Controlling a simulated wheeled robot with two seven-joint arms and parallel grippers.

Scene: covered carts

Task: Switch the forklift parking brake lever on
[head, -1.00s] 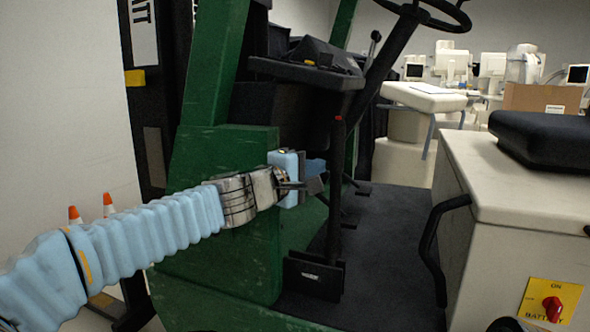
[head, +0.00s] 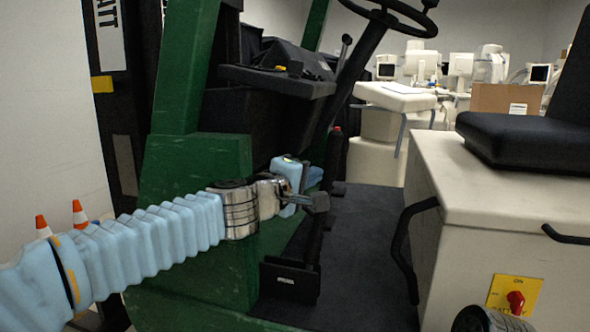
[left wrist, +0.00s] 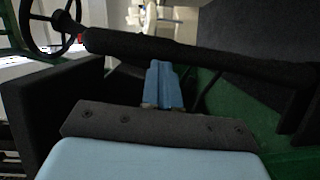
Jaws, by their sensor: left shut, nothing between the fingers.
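The parking brake lever (head: 333,155) is a slim black bar with a red tip, rising from a black base (head: 290,279) at the forklift's floor edge. It leans to the right at the top. In the left wrist view the lever (left wrist: 200,52) runs across the upper part. My left gripper (head: 316,176) is shut and empty, beside the lever's upper half. In the left wrist view its blue fingers (left wrist: 163,82) end right at the lever's edge; whether they touch it I cannot tell.
The green forklift body (head: 190,200) stands close by my left arm. A steering wheel (head: 390,22) is above. A cream battery housing (head: 500,200) with a black seat (head: 530,138) and red switch (head: 516,302) is at right. The dark floor (head: 365,250) between is clear.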

